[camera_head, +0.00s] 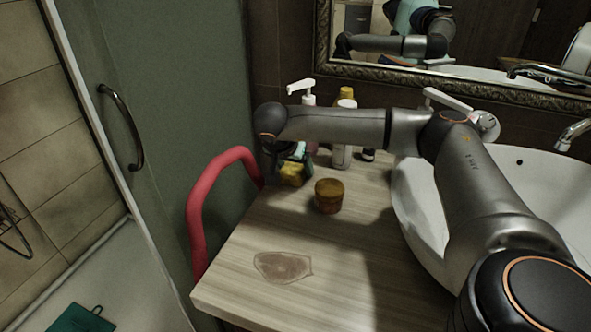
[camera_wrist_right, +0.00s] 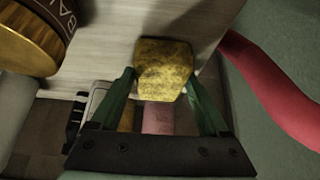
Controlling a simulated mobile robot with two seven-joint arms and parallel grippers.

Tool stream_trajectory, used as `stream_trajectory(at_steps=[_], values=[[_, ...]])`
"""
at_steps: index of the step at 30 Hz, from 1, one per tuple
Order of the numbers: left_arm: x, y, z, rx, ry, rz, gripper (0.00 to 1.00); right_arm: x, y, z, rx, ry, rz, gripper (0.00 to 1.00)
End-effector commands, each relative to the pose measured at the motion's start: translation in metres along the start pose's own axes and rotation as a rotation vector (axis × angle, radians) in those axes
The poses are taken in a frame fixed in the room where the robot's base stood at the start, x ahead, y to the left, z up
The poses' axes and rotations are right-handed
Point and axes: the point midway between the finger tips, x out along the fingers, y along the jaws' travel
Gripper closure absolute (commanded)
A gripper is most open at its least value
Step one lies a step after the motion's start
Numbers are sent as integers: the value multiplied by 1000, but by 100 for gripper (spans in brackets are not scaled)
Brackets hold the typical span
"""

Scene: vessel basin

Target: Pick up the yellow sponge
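The yellow sponge (camera_head: 293,173) is at the back left of the wooden counter, partly covered by my right gripper (camera_head: 287,155). In the right wrist view the sponge (camera_wrist_right: 164,66) is a rough yellow block at the fingertips. The two green fingers of my right gripper (camera_wrist_right: 161,76) are spread apart, one on each side of the sponge's near end. I cannot tell whether they touch it. My left gripper is not in view.
A round brown jar (camera_head: 328,196) stands just right of the sponge. Bottles (camera_head: 343,130) stand behind, near the mirror. A red curved bar (camera_head: 196,215) is at the counter's left edge. A white basin (camera_head: 415,215) is to the right. The front counter (camera_head: 340,285) is clear except for a brown stain.

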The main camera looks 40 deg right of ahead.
Motion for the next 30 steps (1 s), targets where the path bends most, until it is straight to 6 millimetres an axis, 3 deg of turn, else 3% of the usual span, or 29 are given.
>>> stream_trajectory(at_steps=[2, 15, 24, 30], values=[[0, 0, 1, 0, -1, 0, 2, 0, 0, 0, 0, 0, 0, 31], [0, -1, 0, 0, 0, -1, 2, 0, 0, 0, 0, 0, -1, 81], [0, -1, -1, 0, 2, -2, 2, -2, 0, -1, 0, 0, -1, 82], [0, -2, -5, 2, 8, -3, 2, -15, -1, -10, 2, 0, -2, 82]])
